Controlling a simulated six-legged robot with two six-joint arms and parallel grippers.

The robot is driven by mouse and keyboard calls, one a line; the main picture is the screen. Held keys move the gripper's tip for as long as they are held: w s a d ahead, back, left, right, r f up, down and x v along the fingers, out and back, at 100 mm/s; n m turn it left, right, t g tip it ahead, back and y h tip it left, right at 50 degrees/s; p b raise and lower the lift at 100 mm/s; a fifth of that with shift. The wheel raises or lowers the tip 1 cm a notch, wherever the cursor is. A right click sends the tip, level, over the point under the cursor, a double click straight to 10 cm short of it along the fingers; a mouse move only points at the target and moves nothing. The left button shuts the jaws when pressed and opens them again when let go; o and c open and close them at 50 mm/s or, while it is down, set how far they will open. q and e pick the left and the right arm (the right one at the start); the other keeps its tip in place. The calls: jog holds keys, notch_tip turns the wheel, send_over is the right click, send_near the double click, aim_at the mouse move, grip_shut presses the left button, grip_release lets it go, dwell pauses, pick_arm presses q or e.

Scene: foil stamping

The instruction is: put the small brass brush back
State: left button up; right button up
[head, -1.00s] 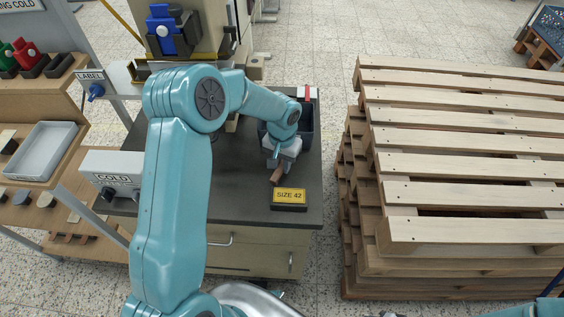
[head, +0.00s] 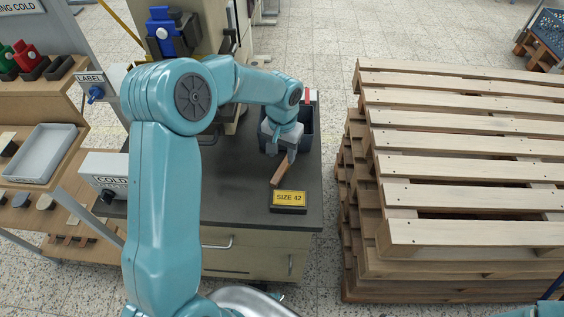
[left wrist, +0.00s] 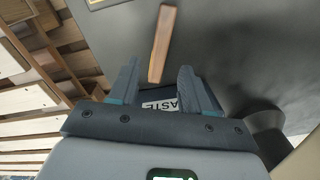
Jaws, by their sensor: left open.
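The small brush shows as a brown wooden bar (head: 281,170) lying on the dark bench top (head: 235,185), just behind the yellow SIZE 42 sign (head: 289,201). I cannot make out its brass bristles. My left gripper (head: 290,156) points down at the bar's far end. In the left wrist view, the gripper (left wrist: 160,82) is open, with the bar (left wrist: 162,45) beyond its fingertips and nothing gripped between them. Whether a finger touches the bar, I cannot tell. My right gripper is out of view.
A dark bin (head: 308,130) stands behind my left gripper; a partly hidden label ending in ASTE (left wrist: 163,104) shows in the left wrist view. A COLD box (head: 104,170) stands at the bench's left. Stacked pallets (head: 450,150) stand to the right. The bench's front middle is clear.

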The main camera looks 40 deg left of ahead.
aim_at(282, 168)
pick_arm(q)
notch_tip(282, 168, up, 6)
jog(key=shift+f, duration=0.15)
dwell(0.6)
